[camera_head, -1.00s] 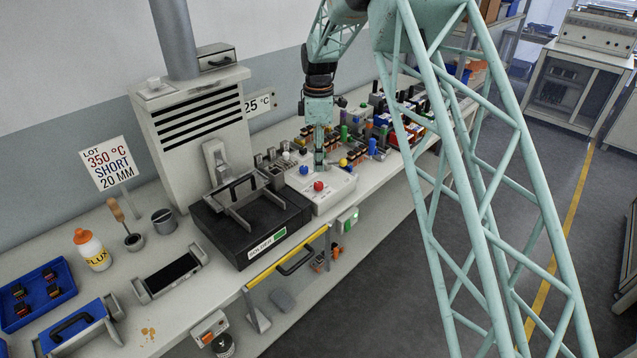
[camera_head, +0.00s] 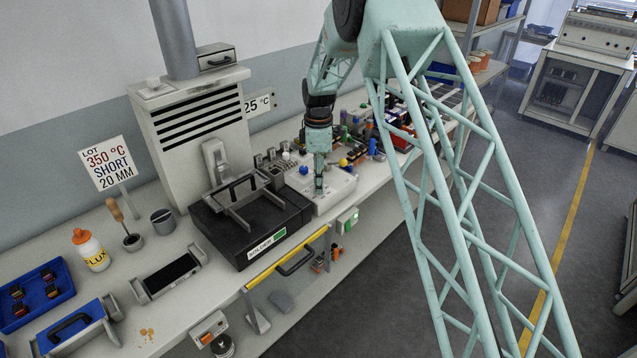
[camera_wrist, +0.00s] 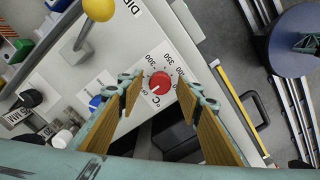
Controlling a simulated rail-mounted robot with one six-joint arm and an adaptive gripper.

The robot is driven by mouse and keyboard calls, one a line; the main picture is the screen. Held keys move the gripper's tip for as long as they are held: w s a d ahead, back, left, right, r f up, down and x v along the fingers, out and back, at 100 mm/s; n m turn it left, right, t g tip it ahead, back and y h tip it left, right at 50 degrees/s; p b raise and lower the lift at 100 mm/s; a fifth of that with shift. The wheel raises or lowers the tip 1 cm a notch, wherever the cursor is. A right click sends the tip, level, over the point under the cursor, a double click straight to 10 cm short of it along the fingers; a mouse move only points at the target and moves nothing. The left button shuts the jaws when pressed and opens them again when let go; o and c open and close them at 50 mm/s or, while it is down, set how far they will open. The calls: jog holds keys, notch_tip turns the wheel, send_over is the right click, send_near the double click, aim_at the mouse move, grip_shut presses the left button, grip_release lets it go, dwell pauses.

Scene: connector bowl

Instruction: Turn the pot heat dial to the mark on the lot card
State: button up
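The lot card (camera_head: 110,165) reads "LOT 350 °C SHORT 20 MM" and stands at the left of the bench. The red pot heat dial (camera_wrist: 160,83) is on a white control box (camera_head: 335,187), with printed numbers around it, including what reads as 300 and 350, and "°C" below. A pale mark shows on the dial's lower left. My gripper (camera_wrist: 163,85) is open, with one finger on each side of the dial in the wrist view; contact is not clear. In the head view my gripper (camera_head: 319,190) points down over the box and hides the dial.
The black solder pot unit (camera_head: 240,235) with a handle sits left of the box. A blue knob (camera_head: 304,170) and a yellow ball (camera_head: 343,162) are close by. Connectors and small parts crowd the bench behind. A yellow rail (camera_head: 285,258) runs along the front.

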jog(key=c, duration=0.9)
